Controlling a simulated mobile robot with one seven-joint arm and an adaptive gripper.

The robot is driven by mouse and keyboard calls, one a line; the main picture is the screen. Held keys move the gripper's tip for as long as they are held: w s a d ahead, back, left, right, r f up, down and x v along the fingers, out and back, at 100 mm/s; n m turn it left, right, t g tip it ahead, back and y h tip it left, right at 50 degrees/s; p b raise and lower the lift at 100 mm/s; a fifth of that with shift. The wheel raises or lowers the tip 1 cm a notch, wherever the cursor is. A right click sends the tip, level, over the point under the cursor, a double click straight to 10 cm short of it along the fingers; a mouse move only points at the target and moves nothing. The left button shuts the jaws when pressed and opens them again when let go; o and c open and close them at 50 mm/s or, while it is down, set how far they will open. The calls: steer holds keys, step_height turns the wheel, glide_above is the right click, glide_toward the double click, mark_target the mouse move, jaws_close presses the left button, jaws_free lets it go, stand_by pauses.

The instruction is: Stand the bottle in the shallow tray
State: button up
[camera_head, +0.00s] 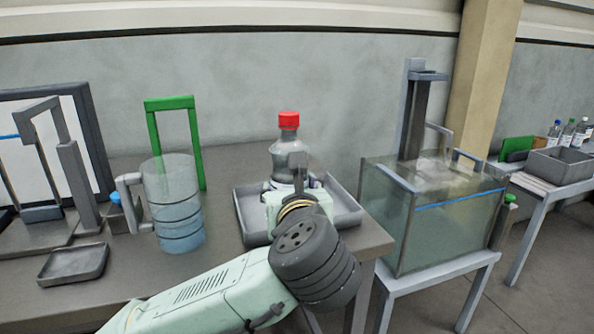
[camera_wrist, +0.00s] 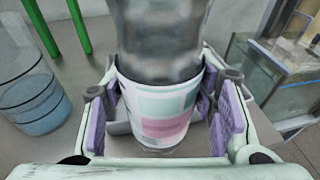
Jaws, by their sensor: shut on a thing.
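The clear bottle (camera_head: 288,155) with a red cap stands upright in my gripper (camera_head: 294,190) in the head view. In the wrist view my gripper (camera_wrist: 164,112) has its purple pads on both sides of the bottle's pink, white and green label (camera_wrist: 165,115). The wide grey shallow tray (camera_head: 246,218) lies on the table around and under the gripper. The bottle is over the tray's area. My gripper and wrist hide the bottle's base, so I cannot tell whether it touches the tray floor.
A clear jug (camera_head: 172,205) with blue liquid stands left of the tray, before a green frame (camera_head: 152,130). A small dark tray (camera_head: 73,264) lies at the front left. A glass tank (camera_head: 430,235) stands right, beyond the table edge.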

steer(key=w+f+p, duration=0.1)
steer(key=w, duration=0.3)
steer(key=w+d+f+p, duration=0.1)
steer(key=w, duration=0.2)
steer(key=w+f+p, duration=0.1)
steer(key=w+f, duration=0.1)
steer(key=w, duration=0.2)
steer(key=shift+w+d+p, duration=0.2)
steer(key=shift+w+p, duration=0.1)
steer(key=shift+p, duration=0.1)
steer(key=shift+f, duration=0.25)
steer(key=shift+f+b, duration=0.3)
steer(key=shift+b, duration=0.05)
steer(key=o, duration=1.6)
steer(key=shift+o, duration=0.2)
